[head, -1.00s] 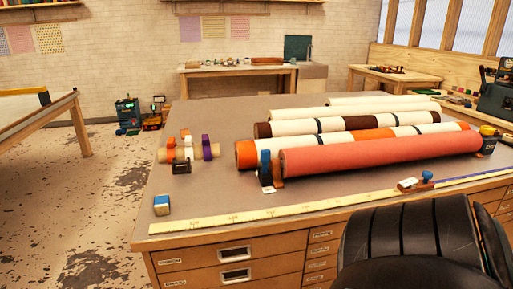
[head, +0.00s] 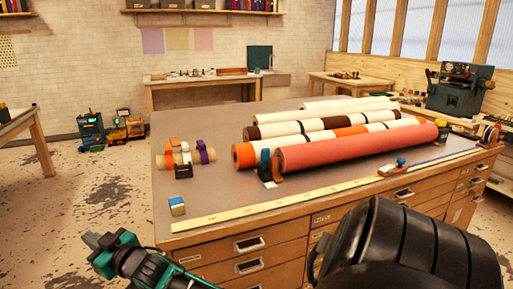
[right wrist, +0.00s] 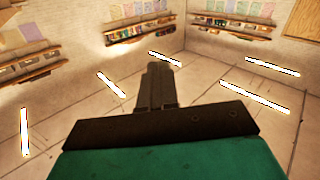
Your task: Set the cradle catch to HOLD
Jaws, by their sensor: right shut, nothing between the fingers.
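A red roll (head: 355,148) lies across the front of the table in a cradle. At its left end stands a dark end bracket with an upright blue piece (head: 265,158) and a small white tag (head: 270,185) at its foot. This may be the cradle catch; its setting is too small to read. My left gripper is not in view.
A yellow ruler (head: 250,212) runs along the table's front edge, with a blue-knobbed slider (head: 400,165) on its right part. Other rolls lie behind the red one. Drawers (head: 260,255) fill the front.

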